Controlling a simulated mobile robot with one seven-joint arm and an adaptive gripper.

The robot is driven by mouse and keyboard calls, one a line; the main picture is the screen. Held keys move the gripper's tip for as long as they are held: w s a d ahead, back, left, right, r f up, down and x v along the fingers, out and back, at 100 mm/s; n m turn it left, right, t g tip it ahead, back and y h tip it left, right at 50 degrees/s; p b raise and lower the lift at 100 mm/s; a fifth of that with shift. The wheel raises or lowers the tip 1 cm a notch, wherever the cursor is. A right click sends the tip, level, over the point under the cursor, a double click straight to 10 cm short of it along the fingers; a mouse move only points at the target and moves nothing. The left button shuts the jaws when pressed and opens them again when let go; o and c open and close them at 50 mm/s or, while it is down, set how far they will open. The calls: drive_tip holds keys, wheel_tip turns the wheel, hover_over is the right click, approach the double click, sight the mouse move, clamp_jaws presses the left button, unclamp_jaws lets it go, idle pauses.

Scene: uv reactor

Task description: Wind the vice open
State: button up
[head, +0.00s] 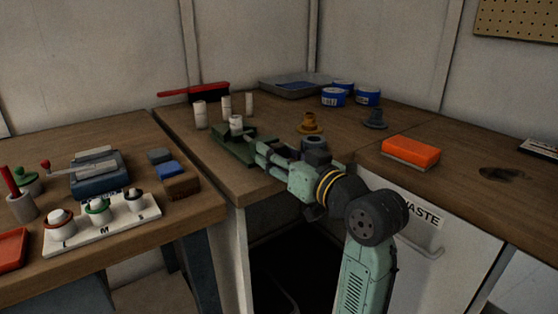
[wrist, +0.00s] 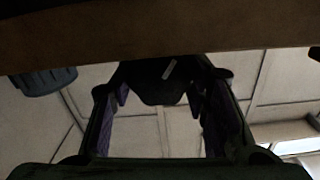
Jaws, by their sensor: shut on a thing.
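The dark green vice (head: 234,150) stands near the front left edge of the middle bench. A white cylinder (head: 236,122) stands upright at its jaws. My gripper (head: 262,155) meets the near right end of the vice, level with the bench top. In the wrist view, my gripper's two purple-padded fingers (wrist: 160,108) reach up around a dark part (wrist: 158,84), which I take to be the vice handle. My gripper is shut on it. The handle is hidden by my gripper in the head view, and the jaw gap is too small to judge.
Several white cylinders (head: 226,106) stand behind the vice. A yellow-brown flanged part (head: 310,125), blue tins (head: 334,97) and an orange block (head: 410,151) lie to the right. The left bench holds a blue-grey device (head: 98,180) and a white jar rack (head: 105,225).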

drive_tip(key=shift+n+b, duration=0.45)
drive_tip(key=shift+n, duration=0.75)
drive_tip(key=o, duration=1.2)
drive_tip(key=shift+s+d, duration=0.1)
drive_tip(key=v, duration=1.1)
drive_tip(key=shift+s+d, duration=0.2)
drive_tip(key=shift+s, duration=0.15)
